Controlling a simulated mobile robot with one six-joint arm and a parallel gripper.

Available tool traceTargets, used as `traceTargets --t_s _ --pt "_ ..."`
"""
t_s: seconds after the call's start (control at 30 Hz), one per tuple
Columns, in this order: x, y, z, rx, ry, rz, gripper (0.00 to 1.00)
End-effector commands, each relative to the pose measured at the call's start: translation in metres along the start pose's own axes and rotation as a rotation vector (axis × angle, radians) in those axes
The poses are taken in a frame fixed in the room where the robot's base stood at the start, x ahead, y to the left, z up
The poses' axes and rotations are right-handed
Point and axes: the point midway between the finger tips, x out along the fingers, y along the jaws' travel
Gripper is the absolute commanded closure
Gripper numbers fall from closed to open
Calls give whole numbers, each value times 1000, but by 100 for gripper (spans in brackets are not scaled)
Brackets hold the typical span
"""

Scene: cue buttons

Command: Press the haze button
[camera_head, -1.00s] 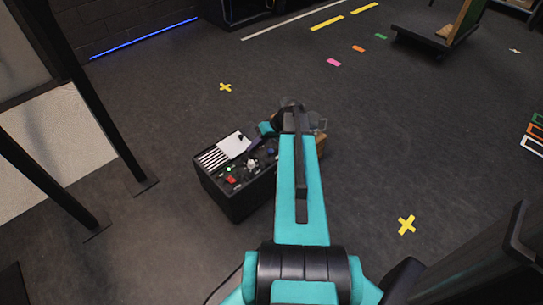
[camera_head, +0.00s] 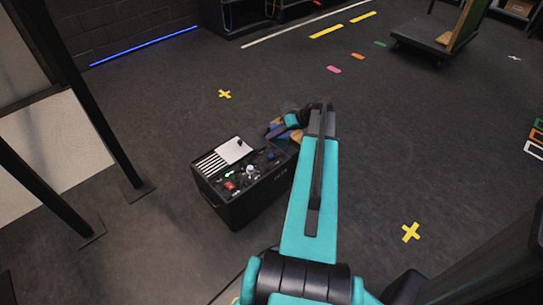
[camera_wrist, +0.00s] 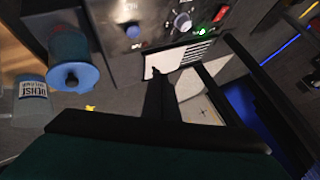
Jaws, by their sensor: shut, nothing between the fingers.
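A dark control box (camera_head: 240,208) stands on the floor, and its top also shows in the wrist view (camera_wrist: 105,12). On it are a blue round button (camera_wrist: 132,31), a pale knob (camera_wrist: 182,22), a green-lit control (camera_wrist: 200,28) and a red control (camera_wrist: 220,13). No label naming the haze button is legible.
A blue-topped container (camera_wrist: 72,60) and a pale labelled one (camera_wrist: 33,95) stand beside the box. Black stand legs (camera_head: 115,140) rise at left. A wheeled cart (camera_head: 425,45) is at the far right. Open floor with a yellow cross (camera_head: 411,232) lies to the right.

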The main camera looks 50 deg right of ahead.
Motion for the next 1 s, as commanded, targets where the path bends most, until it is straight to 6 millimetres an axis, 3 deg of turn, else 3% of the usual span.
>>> traceTargets --t_s 1.0 --pt "58 42 42 -1 -1 -1 100"
